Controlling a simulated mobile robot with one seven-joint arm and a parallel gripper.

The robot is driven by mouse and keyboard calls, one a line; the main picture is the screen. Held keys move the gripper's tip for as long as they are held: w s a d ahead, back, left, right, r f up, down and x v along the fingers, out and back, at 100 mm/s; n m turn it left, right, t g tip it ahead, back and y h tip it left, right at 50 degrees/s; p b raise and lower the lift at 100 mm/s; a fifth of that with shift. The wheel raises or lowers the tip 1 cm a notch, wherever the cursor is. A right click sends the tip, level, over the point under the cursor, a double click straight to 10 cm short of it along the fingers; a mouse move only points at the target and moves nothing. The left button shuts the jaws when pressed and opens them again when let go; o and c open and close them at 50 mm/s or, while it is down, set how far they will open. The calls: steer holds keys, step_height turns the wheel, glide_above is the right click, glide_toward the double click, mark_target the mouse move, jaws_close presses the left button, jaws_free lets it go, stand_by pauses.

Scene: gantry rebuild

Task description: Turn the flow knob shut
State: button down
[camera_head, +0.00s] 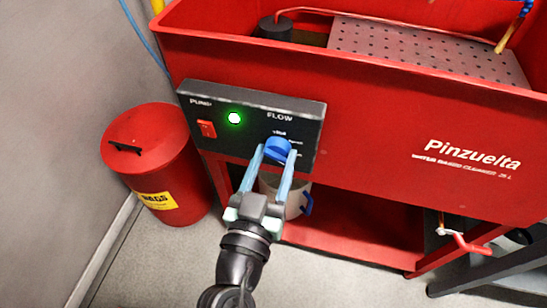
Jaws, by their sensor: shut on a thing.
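The blue flow knob (279,148) sits on the dark control panel (240,103), under the FLOW label. My gripper (272,152) reaches up from below with its two light blue fingers on either side of the knob. It is shut on the knob. The fingertips hide the knob's sides and part of the markings around it. I cannot tell the knob's exact setting.
The panel also has a red pump switch (207,129) and a lit green lamp (234,118). It is on the red parts washer (385,140). A red bin (152,160) stands to the left by the wall. A bucket (295,197) stands behind my gripper. A red-handled valve (463,241) is at lower right.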

steer(key=n, duration=0.5)
steer(key=shift+n+p, duration=0.3)
steer(key=shift+p, duration=0.05)
steer(key=n+p, duration=0.1)
steer(key=n, duration=0.5)
steer(key=shift+d+r+p, duration=0.1)
steer(key=shift+r+p, duration=0.05)
steer(key=shift+p, duration=0.25)
steer(key=n+p, duration=0.2)
steer(key=n, duration=0.3)
steer(key=shift+r+n, duration=0.1)
steer(key=shift+n, duration=0.3)
steer(key=n+p, duration=0.2)
steer(key=n, duration=0.3)
steer(key=shift+n+p, duration=0.3)
steer(key=shift+c, duration=1.4)
jaws_free()
steer(key=shift+s, duration=0.15)
